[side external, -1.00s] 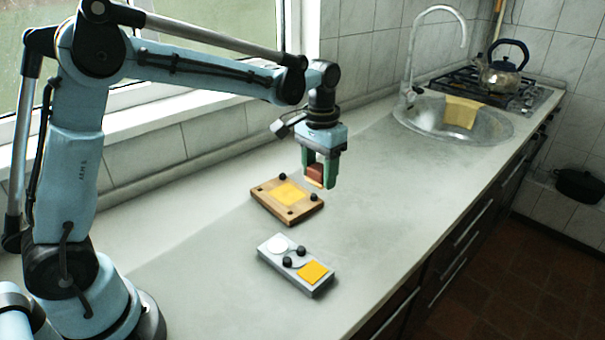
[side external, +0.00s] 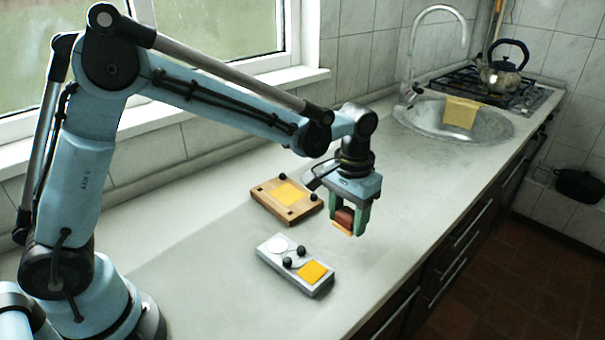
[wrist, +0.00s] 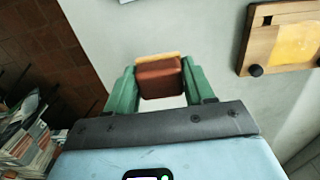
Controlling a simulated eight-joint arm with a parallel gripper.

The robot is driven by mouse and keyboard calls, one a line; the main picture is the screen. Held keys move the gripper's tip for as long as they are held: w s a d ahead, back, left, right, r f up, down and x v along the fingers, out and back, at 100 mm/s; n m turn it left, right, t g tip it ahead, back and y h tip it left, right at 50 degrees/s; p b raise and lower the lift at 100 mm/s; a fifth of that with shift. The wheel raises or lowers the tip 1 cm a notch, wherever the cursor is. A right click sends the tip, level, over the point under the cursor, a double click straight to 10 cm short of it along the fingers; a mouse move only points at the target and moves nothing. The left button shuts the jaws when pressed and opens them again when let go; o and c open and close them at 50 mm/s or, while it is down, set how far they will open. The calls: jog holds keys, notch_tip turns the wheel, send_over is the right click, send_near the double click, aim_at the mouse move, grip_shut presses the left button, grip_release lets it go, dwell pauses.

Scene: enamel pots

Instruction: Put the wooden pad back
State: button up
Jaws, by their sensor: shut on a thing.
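My gripper (side external: 348,226) has green fingers shut on a reddish-brown block (side external: 344,217) with a light wooden strip along its lower side. The block and strip, which may be the wooden pad, also show between the fingers in the wrist view (wrist: 160,80). They hang above the counter, to the right of a wooden board (side external: 300,212) with a yellow square and black knobs. Part of this board also shows at the top right of the wrist view (wrist: 260,42). A grey block (side external: 286,275) with a white disc, black knobs and an orange-yellow square lies nearer the camera.
The grey counter (side external: 400,195) is clear around my gripper and towards the sink (side external: 415,118). A yellow cloth (side external: 461,113) hangs at the sink. A kettle (side external: 501,75) stands on the hob behind. The counter's front edge drops to drawers at right.

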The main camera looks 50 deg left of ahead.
aim_at(342, 238)
jog(key=w+a+f, duration=0.2)
jog(key=a, duration=0.1)
jog(key=shift+w+f, duration=0.2)
jog(key=shift+w, duration=0.05)
jog(key=shift+d+f, duration=0.1)
jog(key=shift+f, duration=1.8)
jog(key=shift+f, duration=0.1)
jog(key=o, duration=1)
